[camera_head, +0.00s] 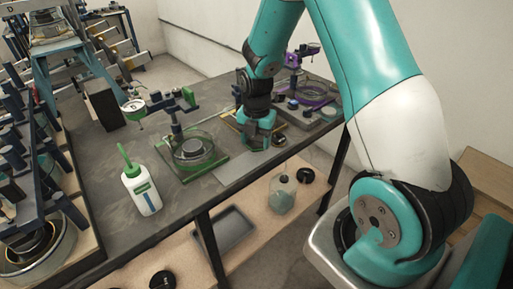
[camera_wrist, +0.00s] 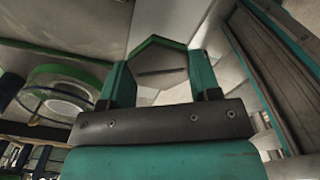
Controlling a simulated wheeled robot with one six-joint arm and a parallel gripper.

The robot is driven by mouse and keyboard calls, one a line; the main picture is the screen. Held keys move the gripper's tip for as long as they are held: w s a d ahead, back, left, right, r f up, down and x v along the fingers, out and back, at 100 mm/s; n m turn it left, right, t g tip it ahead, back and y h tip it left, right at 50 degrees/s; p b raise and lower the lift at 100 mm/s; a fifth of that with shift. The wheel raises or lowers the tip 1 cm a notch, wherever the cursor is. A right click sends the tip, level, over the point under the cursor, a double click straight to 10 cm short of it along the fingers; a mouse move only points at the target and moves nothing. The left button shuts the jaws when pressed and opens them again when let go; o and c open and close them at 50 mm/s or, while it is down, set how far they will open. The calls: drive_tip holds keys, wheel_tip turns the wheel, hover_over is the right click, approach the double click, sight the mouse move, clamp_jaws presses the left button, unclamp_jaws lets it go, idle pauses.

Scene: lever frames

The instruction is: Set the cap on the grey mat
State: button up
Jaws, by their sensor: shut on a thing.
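My gripper (camera_head: 252,150) is low over the table, to the right of the green-framed glass dish. In the wrist view my gripper (camera_wrist: 160,85) has its two teal fingers shut on the cap (camera_wrist: 158,66), a grey, many-sided piece with a dark slot and a green edge. In the head view the cap is mostly hidden by the gripper and cannot be made out clearly. The grey mat (camera_head: 232,174) is a flat, lighter patch near the table's front edge, just below and left of my gripper. I cannot tell whether the cap touches it.
The glass dish (camera_head: 194,152) on its green base stands left of my gripper, close by. A white bottle with a green spout (camera_head: 141,188) stands further left. A purple-framed station (camera_head: 318,95) is at the right. A lower shelf holds a dark tray (camera_head: 228,232) and a jar (camera_head: 283,193).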

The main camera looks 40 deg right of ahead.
sight(256, 156)
drive_tip(key=shift+f, duration=2.1)
drive_tip(key=shift+f, duration=0.1)
drive_tip(key=o, duration=1.2)
